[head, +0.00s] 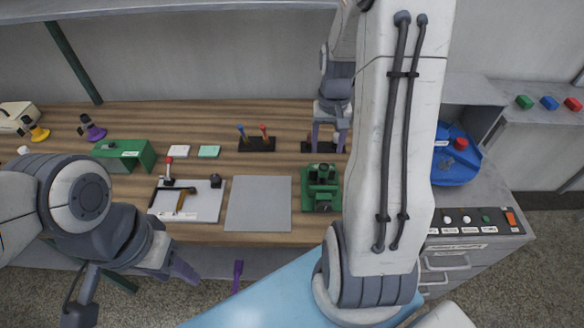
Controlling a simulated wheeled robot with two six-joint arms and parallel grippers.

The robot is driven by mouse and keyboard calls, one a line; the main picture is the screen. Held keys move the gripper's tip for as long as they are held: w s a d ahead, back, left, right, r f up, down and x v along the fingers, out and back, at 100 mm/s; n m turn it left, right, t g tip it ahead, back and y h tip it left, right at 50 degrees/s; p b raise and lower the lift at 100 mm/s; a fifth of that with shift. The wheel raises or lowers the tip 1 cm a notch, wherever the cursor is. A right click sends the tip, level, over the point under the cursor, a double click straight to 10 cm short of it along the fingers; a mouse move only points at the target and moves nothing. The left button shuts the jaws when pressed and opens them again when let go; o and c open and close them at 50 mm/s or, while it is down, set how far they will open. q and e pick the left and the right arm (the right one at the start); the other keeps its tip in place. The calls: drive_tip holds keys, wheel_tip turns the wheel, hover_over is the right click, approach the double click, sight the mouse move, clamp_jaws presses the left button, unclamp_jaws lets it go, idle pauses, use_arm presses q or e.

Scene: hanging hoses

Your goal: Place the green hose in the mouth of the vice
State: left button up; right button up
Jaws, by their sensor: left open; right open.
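The green vice (321,192) stands on the wooden bench, just right of a grey plate. My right arm partly crosses the view to its right. I cannot make out a green hose in the head view. My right gripper (330,137) points down above the back of the bench, behind the vice, with its purple fingers apart and nothing visible between them. My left gripper (211,272) is low at the front of the bench, left of the vice, with its fingers apart and no held object visible.
The grey plate (258,204) is bare. A white board (207,203) with a hammer lies left of it. A green box (125,155) and a screwdriver rack (256,145) stand farther back. A blue round object (455,166) and a button panel (475,220) are at right.

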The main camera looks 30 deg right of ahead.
drive_tip(key=s+a+r+n, duration=0.1)
drive_tip(key=a+r+n, duration=0.2)
drive_tip(key=a, duration=0.7)
drive_tip(key=s+a+r+n, duration=0.1)
drive_tip(key=a+r+n, duration=0.2)
drive_tip(key=a, duration=0.7)
drive_tip(key=s+a+r+n+y, duration=0.1)
drive_tip(key=s+a+r+n, duration=0.1)
drive_tip(key=s+a+n, duration=0.5)
drive_tip(key=s+a, duration=0.4)
drive_tip(key=s, duration=0.3)
drive_tip(key=shift+s+r+n, duration=0.15)
drive_tip(key=shift+n, duration=0.15)
